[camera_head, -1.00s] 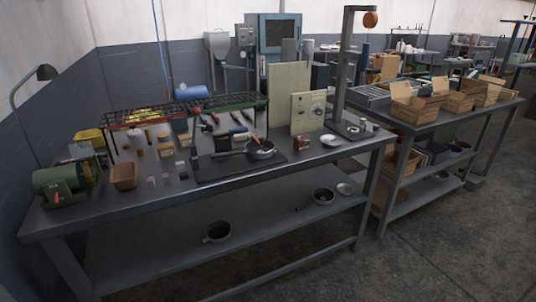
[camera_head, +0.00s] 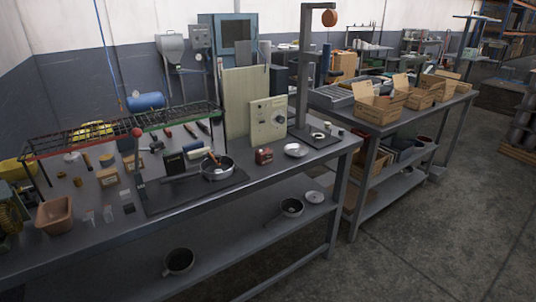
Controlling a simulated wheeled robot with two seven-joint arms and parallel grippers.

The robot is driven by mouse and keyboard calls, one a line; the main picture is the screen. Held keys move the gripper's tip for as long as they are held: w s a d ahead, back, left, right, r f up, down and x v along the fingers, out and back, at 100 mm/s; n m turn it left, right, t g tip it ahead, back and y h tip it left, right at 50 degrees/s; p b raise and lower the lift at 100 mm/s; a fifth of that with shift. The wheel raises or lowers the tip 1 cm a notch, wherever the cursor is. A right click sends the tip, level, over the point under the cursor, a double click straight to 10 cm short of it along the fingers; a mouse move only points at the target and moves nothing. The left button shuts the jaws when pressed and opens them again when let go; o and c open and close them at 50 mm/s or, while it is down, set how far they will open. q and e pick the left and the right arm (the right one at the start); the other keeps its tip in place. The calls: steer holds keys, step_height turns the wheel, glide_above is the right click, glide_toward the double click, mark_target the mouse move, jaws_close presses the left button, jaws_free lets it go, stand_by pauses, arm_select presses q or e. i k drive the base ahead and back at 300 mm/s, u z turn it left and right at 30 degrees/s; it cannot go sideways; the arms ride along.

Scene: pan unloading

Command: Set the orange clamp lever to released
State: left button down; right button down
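A dark fixture plate (camera_head: 165,205) lies on the workbench and bears a metal pan (camera_head: 218,172). A small orange part (camera_head: 213,157) shows at the pan; I cannot tell whether it is the clamp lever. An upright post at the plate's left carries a red-orange ball knob (camera_head: 136,132), which may be the lever's end. The lever's setting is too small to read. Neither of my grippers is in view.
The workbench (camera_head: 225,205) is crowded with small parts, a brown bin (camera_head: 54,215) and a wire rack (camera_head: 120,130). A tall stand (camera_head: 304,70) holds an orange ball (camera_head: 329,17). Open boxes (camera_head: 378,103) sit on the right bench. The floor (camera_head: 430,230) in front is clear.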

mark_target(217, 159)
steer(key=z, duration=0.25)
steer(key=i, duration=0.9)
steer(key=u, duration=0.85)
steer(key=i, duration=0.7)
steer(key=u, duration=0.65)
